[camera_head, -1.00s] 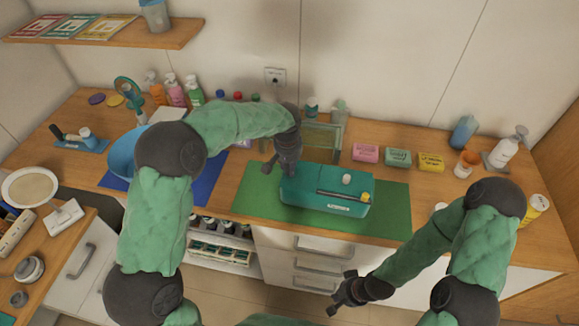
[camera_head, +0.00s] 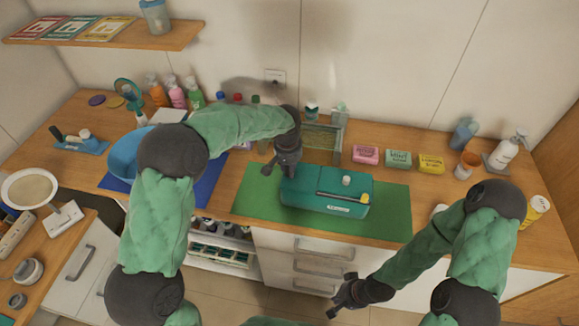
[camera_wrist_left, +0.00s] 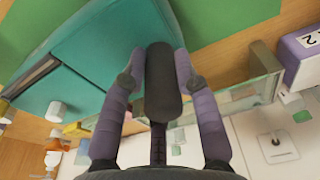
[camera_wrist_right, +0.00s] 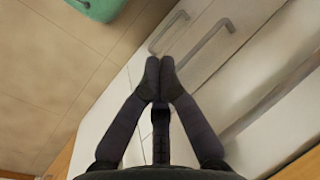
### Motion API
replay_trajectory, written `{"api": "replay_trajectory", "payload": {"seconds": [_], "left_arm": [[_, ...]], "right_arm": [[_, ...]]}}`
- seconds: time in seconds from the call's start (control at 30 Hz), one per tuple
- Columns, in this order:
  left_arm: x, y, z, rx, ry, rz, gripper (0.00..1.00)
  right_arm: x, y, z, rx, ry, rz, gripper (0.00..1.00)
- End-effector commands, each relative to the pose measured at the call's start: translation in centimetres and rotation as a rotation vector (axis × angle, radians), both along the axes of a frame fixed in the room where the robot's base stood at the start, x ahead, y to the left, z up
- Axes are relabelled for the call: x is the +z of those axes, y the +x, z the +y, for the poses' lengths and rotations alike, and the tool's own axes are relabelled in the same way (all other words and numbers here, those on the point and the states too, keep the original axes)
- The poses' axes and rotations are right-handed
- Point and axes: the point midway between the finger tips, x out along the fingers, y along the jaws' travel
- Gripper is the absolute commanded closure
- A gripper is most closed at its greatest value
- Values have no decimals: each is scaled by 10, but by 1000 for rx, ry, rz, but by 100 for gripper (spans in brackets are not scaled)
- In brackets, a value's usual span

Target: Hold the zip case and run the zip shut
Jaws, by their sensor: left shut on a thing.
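The teal zip case (camera_head: 300,190) lies on the green mat (camera_head: 395,208). A dark zip line runs along its top towards a yellow piece (camera_head: 364,198) at the right end, and a small white knob (camera_head: 347,181) stands on its top. My left gripper (camera_head: 279,172) is at the case's left end. In the left wrist view its fingers (camera_wrist_left: 160,85) are shut on a dark rounded grip (camera_wrist_left: 162,80) at the end of the teal case (camera_wrist_left: 95,60). My right gripper (camera_head: 345,300) is shut and empty, low in front of the counter; its fingertips (camera_wrist_right: 160,72) meet in its wrist view.
A glass-sided holder (camera_head: 320,138) stands behind the case. Pink (camera_head: 366,155), mint (camera_head: 397,159) and yellow (camera_head: 431,163) boxes stand at the back right. A blue bowl (camera_head: 124,155) is at the left. The mat's right part is clear. Drawer handles (camera_head: 322,250) project below the counter edge.

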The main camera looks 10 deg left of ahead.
Motion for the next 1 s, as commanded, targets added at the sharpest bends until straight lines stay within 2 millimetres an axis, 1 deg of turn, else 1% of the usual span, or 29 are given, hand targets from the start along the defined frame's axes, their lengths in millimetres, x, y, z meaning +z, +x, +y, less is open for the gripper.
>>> {"api": "replay_trajectory", "payload": {"seconds": [0.03, 0.07, 0.1, 0.17, 0.2, 0.37, 0.47, 0.57, 0.77, 0.87, 0.97, 1.0], "left_arm": [[1, 1, 0, 1, -1, -3, 100], [0, 0, 0, 0, 0, 0, 100], [0, 0, 0, 0, 0, 0, 100], [0, 0, 0, 0, 0, 0, 100], [0, 0, 0, -1, 0, 0, 100], [0, 0, 0, -1, 0, 0, 100], [0, 0, 0, -1, 0, 0, 100], [0, 0, 0, -1, 0, 0, 100], [0, 0, 0, 0, 0, -1, 100], [1, 0, 0, 0, 0, -1, 100], [1, 0, 0, 0, 0, -1, 100], [1, 0, 0, 0, 0, -1, 100]], "right_arm": [[0, 0, 0, 0, 0, 0, 100], [0, 0, 0, 0, 0, 0, 95], [0, 0, 0, 0, 0, 0, 84], [0, 0, 0, 0, 0, 0, 67], [0, 0, 0, 0, 0, 0, 55], [0, 3, 2, 7, 1, 3, 55], [1, 8, 7, 34, 4, 18, 55], [2, 18, 18, 81, 9, 49, 55], [17, 41, 49, 207, 22, 135, 55], [30, 52, 66, 272, 27, 179, 55], [46, 61, 84, 336, 32, 223, 55], [54, 66, 91, 360, 33, 237, 55]]}}
